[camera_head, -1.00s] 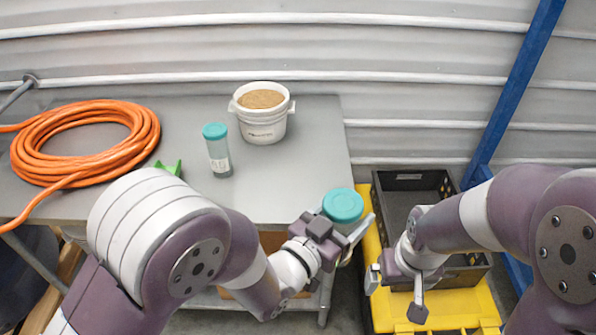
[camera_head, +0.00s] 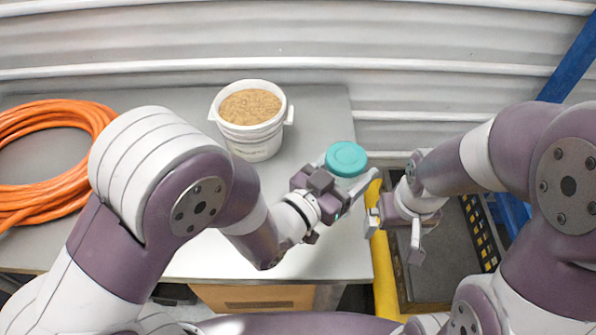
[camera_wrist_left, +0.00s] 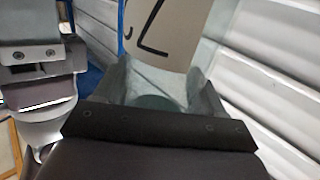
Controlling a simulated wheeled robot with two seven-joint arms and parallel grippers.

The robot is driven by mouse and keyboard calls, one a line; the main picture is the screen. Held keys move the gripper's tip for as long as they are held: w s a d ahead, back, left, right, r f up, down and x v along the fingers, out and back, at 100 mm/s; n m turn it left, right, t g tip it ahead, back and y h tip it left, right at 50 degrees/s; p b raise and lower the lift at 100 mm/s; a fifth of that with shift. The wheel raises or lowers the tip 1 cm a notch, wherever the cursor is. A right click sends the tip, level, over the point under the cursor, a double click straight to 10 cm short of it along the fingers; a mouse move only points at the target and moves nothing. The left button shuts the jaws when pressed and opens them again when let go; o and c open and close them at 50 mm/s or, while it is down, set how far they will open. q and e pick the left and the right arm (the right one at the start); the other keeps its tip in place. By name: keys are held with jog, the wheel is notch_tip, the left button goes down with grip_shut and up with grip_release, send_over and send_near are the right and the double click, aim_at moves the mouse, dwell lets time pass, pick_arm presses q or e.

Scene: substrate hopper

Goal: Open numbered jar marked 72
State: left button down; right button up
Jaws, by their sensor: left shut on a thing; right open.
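A jar with a teal lid (camera_head: 346,158) is in my left gripper (camera_head: 346,192), which is shut on its clear body below the lid. In the left wrist view the jar's pale label (camera_wrist_left: 162,35) shows part of a black marking that looks like a 2; the rest is cut off. The lid is on the jar. My right gripper (camera_head: 394,235) is open and empty, to the right of and below the jar, apart from it.
A white bucket of brown grain (camera_head: 251,120) stands on the grey table (camera_head: 185,95). An orange hose coil (camera_head: 50,155) lies at the left. A black crate (camera_head: 440,265) is right of the table, beside a yellow edge (camera_head: 381,265). A corrugated wall is behind.

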pick_arm(q)
jog(key=w+a+f+p, duration=0.1)
jog(key=w+a+f, duration=0.6)
jog(key=f, duration=0.3)
jog(key=shift+w+a+f+p, duration=0.25)
jog(key=shift+a+p, duration=0.15)
jog(key=shift+a, duration=0.1)
pick_arm(e)
jog(key=shift+s+r, duration=0.2)
jog(key=shift+r, duration=0.35)
jog(key=shift+s+r, duration=0.2)
jog(key=shift+r, duration=0.35)
pick_arm(q)
jog(key=shift+f, duration=0.1)
pick_arm(e)
jog(key=shift+f, duration=0.1)
pick_arm(q)
jog(key=shift+c, duration=2.3)
grip_release()
jog(key=o, duration=0.4)
jog(key=shift+s, duration=0.1)
jog(key=shift+c, duration=0.2)
